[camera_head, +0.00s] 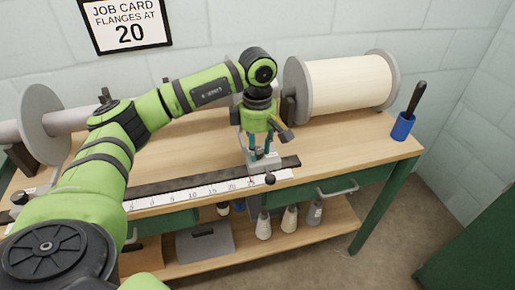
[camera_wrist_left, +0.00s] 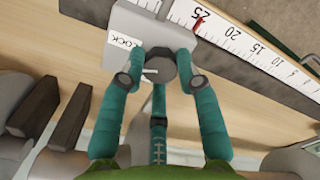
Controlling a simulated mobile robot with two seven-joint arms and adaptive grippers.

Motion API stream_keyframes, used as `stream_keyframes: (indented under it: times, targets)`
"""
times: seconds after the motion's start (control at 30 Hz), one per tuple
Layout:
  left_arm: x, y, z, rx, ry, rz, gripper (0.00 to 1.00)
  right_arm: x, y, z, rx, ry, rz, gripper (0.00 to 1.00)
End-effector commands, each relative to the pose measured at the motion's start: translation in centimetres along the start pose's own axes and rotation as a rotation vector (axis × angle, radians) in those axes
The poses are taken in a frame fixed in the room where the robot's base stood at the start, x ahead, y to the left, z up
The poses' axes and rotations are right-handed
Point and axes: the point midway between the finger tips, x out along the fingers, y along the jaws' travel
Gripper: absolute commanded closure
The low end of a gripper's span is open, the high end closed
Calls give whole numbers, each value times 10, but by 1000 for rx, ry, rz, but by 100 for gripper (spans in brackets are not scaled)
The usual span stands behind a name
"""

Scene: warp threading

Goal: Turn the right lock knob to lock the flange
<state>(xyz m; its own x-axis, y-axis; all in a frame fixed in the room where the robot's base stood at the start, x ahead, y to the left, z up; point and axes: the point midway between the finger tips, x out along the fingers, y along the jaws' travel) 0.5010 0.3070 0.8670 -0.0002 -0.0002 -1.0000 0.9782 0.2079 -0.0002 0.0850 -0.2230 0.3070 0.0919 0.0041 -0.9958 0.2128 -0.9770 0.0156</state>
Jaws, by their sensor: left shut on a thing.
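My left gripper (camera_head: 262,152) reaches down over a grey carriage block (camera_head: 265,165) on the bench rail. In the left wrist view, the teal fingers of my left gripper (camera_wrist_left: 162,76) are closed around a dark grey round knob (camera_wrist_left: 161,64) beside a white label reading LOCK (camera_wrist_left: 123,40). The knob's top shows between the fingers, and a finger shows below it. The fingers hide most of the knob in the head view. A red pointer (camera_wrist_left: 198,23) stands near the 25 mark on the scale (camera_wrist_left: 245,42). My right gripper is not in view.
The scale (camera_head: 190,194) runs along the bench's front edge with a black ball (camera_head: 270,179) by its right end. A wound roll (camera_head: 347,84) lies at the back right, beside a blue cup (camera_head: 402,127). A grey disc (camera_head: 42,108) stands at the left. A job card reads 20 (camera_head: 130,34).

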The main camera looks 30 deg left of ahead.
Motion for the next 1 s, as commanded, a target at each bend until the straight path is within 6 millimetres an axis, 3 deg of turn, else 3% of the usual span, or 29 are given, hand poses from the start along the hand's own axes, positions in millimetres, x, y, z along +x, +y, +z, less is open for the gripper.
stream_keyframes:
  times: [0.4,0.7,1.0]
  targets:
    - [1,0,0,270,1,-1,99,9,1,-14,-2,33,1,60]
    - [0,0,0,338,1,-2,99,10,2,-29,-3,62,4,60]
    - [0,0,0,345,1,-2,99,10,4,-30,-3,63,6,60]
